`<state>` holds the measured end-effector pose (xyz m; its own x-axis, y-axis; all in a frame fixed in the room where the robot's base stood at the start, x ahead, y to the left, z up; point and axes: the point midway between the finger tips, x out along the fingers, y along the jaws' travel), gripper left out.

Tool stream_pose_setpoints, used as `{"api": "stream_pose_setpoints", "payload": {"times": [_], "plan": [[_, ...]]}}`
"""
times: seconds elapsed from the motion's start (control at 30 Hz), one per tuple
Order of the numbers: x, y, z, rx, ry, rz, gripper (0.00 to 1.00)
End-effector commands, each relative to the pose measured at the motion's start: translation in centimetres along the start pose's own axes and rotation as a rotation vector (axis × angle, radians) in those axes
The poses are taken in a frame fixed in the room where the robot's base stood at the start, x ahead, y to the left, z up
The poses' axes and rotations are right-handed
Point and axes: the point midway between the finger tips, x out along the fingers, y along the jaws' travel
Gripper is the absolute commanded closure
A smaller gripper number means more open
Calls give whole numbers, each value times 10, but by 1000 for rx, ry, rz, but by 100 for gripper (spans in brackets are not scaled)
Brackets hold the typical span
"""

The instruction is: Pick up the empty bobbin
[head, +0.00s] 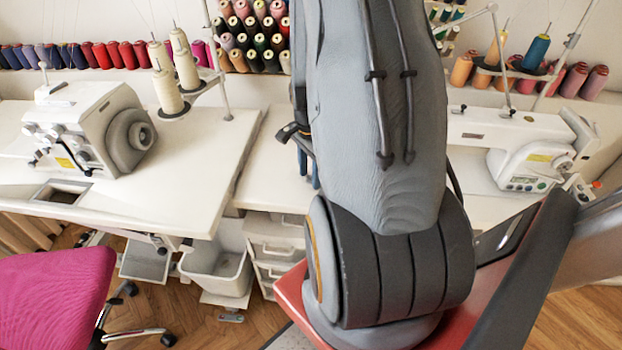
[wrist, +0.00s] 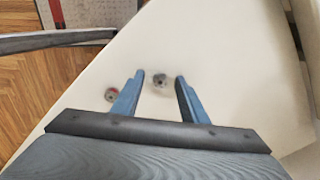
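A small dark grey bobbin (wrist: 159,80) lies on the white table top (wrist: 215,45), with no coloured thread that I can make out. A second small bobbin (wrist: 111,94) with some red on it lies to its left, just outside the left finger. My gripper (wrist: 160,75) is open, its two blue fingers pointing at the table. In the wrist view the grey bobbin shows between the fingertips; I cannot tell how high they are above it. In the head view my arm hides both bobbins, and only bits of the blue fingers show beside it.
A white sewing machine (head: 95,128) stands on the left table and another (head: 525,145) on the right. Thread cones (head: 168,90) stand by the left machine. A pink chair (head: 58,298) and a grey bin (head: 215,268) are at front left. The table around the bobbins is clear.

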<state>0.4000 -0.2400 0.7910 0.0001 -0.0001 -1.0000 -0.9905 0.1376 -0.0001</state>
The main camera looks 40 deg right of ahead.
Motion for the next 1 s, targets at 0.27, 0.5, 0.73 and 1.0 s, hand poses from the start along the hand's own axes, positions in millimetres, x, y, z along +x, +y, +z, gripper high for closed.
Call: {"api": "stream_pose_setpoints", "payload": {"times": [0.27, 0.5, 0.73, 1.0], "plan": [[0, 0, 0, 0, 0, 0, 87], [0, 0, 0, 0, 0, 0, 100], [-4, 0, 0, 0, 0, -1, 100], [-32, -1, 0, 0, 2, -4, 100]]}}
